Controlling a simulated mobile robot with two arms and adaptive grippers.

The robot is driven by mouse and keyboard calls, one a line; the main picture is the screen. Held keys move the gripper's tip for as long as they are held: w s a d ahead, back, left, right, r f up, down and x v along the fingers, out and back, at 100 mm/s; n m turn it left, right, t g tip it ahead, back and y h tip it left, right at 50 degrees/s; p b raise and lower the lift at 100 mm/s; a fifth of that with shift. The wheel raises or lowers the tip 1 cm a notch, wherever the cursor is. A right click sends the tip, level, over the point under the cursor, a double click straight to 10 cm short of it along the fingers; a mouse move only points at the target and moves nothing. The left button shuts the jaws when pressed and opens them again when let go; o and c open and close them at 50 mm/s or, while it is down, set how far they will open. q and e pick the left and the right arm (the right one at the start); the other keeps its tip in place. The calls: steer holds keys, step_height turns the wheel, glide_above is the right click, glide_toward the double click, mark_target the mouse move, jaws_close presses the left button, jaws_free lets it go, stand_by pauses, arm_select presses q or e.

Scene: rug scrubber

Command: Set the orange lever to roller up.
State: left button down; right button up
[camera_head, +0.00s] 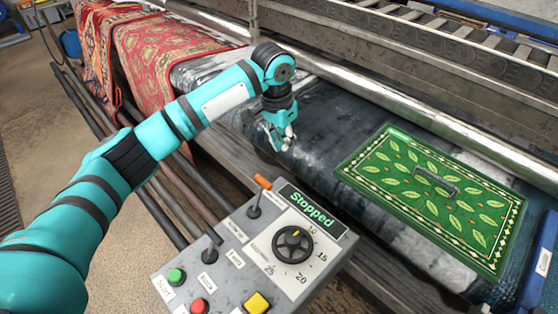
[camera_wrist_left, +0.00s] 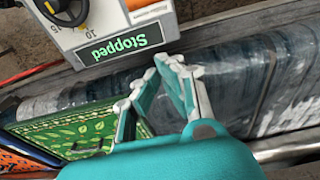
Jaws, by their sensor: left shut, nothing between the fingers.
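The orange lever (camera_head: 262,183) stands on the grey control panel (camera_head: 232,248), left of the green "Stopped" display. It leans toward the back left, with its orange grip at the top. Its label is too small to read. In the left wrist view only part of an orange piece (camera_wrist_left: 134,4) shows at the top edge. My left gripper (camera_head: 287,141) is shut and empty, held over the dark wet bed beyond the panel, apart from the lever. Its fingers (camera_wrist_left: 168,66) also show in the wrist view. My right gripper is not in view.
The panel also has a black dial (camera_head: 293,244), a black-knobbed lever (camera_head: 213,238), and green (camera_head: 176,275), red (camera_head: 199,306) and yellow (camera_head: 256,303) buttons. A green leaf-patterned rug (camera_head: 436,194) lies right. Red rugs (camera_head: 160,60) hang at back left. A metal roller (camera_head: 400,101) crosses behind.

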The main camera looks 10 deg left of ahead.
arm_select(q)
steer(key=p, duration=0.3)
glide_above(259, 196)
steer(key=w+d, duration=0.3)
steer(key=w, duration=0.1)
steer(key=shift+f, duration=4.35)
steer(key=shift+w+d, duration=0.15)
steer(key=shift+w, duration=0.05)
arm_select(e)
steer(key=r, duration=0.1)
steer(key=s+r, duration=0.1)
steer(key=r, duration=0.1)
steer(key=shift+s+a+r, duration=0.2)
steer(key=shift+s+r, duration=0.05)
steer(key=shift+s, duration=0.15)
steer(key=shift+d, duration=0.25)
